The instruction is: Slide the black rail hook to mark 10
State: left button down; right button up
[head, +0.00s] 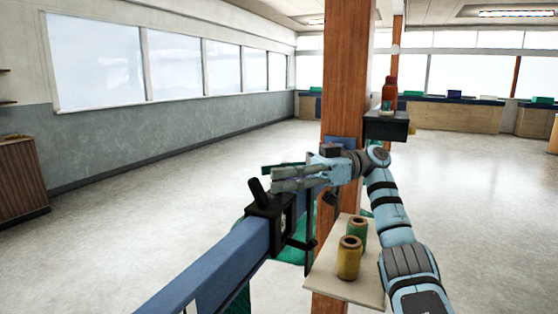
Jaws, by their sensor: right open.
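The black rail hook (262,222) sits around the blue rail (215,262) near its far end. A black lever stands up from its top and tilts left. A hook-shaped black arm hangs on its right side. My right gripper (274,180) reaches in from the right, its grey fingers just above and beside the hook's lever. The fingers are open with nothing held between them. I cannot tell whether they touch the lever. No mark numbers, including 10, are readable on the rail. My left gripper is not in view.
A wooden post (346,80) stands behind the rail's end. A pale shelf (330,280) holds yellow (348,259) and green (358,229) spools, close below my right arm. A dark shelf (386,127) with a brown bottle (389,94) is on the post. Green netting hangs under the rail.

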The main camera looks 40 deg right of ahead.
notch_tip(320, 180, up, 9)
jog(key=shift+d+f, duration=0.1)
jog(key=shift+f, duration=0.1)
dwell(0.4)
